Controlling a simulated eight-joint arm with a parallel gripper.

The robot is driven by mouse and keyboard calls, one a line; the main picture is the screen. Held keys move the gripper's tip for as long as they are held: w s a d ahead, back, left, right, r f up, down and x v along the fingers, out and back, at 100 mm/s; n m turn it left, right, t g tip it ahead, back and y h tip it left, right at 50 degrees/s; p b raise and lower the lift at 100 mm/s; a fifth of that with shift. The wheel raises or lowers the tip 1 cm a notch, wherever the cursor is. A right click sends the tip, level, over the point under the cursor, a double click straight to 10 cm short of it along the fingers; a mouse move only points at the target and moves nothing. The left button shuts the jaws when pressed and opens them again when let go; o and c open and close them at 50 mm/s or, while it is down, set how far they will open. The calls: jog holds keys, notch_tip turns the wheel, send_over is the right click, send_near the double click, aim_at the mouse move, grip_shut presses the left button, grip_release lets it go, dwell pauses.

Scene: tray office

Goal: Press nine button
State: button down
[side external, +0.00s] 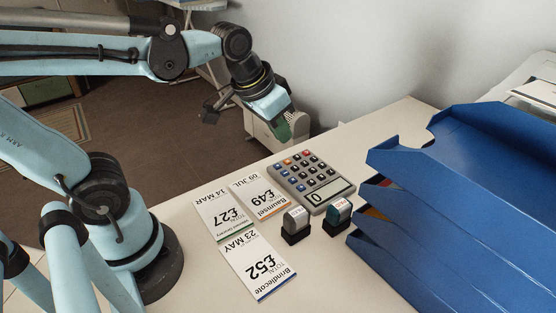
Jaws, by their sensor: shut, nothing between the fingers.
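A grey calculator (322,203) lies on the table, turned so its display, showing 0, faces the front of the picture. Its keys are mostly dark, with some orange and blue ones; their labels are too small to read, so I cannot tell which key is nine. My gripper (283,130) is shut and empty, pointing down. In the picture it appears above the calculator's far end, apart from the keys.
Several receipts (258,266) lie left of the calculator. Stacked blue trays (470,165) fill the right side. The table's front middle is bare.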

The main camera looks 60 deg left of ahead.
aim_at(312, 181)
jog(key=w+d+g, duration=0.1)
jog(key=w+g, duration=0.4)
jog(key=w, duration=0.3)
jog(key=shift+d+r, duration=0.25)
jog(key=shift+r, duration=0.1)
jog(key=shift+f, duration=0.15)
notch_tip(312, 181, down, 14)
jog(key=shift+r, duration=0.1)
dwell(0.6)
jog(key=shift+f, duration=0.85)
notch_tip(312, 181, up, 9)
dwell(0.5)
